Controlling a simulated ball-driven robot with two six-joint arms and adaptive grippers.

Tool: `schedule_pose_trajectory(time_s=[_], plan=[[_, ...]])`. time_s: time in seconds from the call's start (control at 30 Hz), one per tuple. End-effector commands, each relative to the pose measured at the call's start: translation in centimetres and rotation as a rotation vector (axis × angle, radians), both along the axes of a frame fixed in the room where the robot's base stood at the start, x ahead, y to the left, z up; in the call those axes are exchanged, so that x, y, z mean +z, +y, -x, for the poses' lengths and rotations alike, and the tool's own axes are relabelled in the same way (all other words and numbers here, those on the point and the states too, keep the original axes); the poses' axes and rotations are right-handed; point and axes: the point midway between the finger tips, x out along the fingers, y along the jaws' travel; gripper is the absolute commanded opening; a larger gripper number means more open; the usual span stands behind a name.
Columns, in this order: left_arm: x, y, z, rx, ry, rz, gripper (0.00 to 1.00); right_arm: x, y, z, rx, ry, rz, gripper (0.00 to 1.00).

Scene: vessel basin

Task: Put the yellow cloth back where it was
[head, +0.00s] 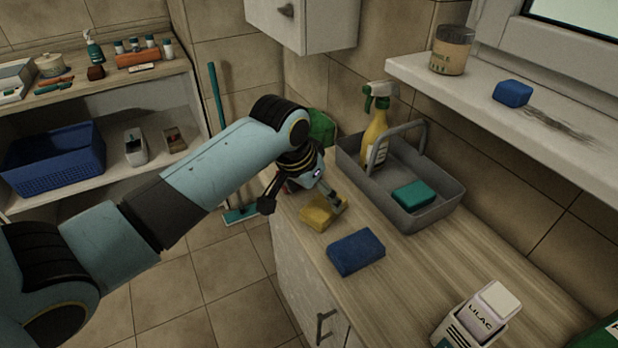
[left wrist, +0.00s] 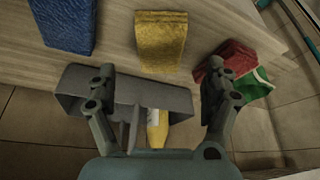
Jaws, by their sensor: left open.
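The yellow cloth (head: 322,212) lies folded on the wooden counter near its left edge. It also shows in the left wrist view (left wrist: 162,42), in front of the fingertips and apart from them. My left gripper (head: 304,202) is open and empty, just above and behind the cloth in the head view. Its spread fingers show in the left wrist view (left wrist: 160,84), with nothing between them but the background. My right gripper is not in view.
A blue cloth (head: 357,252) lies in front of the yellow one. A grey caddy (head: 432,216) holds a spray bottle (head: 375,135) and a green sponge (head: 414,195). A red cloth (left wrist: 228,62) and a green cloth (left wrist: 258,88) are near the right finger. A LILAC box (head: 480,315) stands frontward.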

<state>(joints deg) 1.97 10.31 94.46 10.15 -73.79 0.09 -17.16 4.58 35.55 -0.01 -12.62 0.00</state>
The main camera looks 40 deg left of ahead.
Motion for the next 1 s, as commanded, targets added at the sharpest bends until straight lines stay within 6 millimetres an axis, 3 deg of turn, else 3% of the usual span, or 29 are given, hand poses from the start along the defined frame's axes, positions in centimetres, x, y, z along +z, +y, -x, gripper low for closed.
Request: schedule_pose_trajectory(time_s=[0.13,0.33,1.0], plan=[[3.0,0.1,1.2,-0.001,-0.002,-0.003,0.84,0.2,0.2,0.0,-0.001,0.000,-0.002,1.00],[5.2,0.1,2.1,0.000,0.000,-0.001,0.84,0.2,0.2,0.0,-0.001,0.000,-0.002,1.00],[5.5,-0.1,2.8,-0.002,0.003,-0.002,0.84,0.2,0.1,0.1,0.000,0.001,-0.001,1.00]])
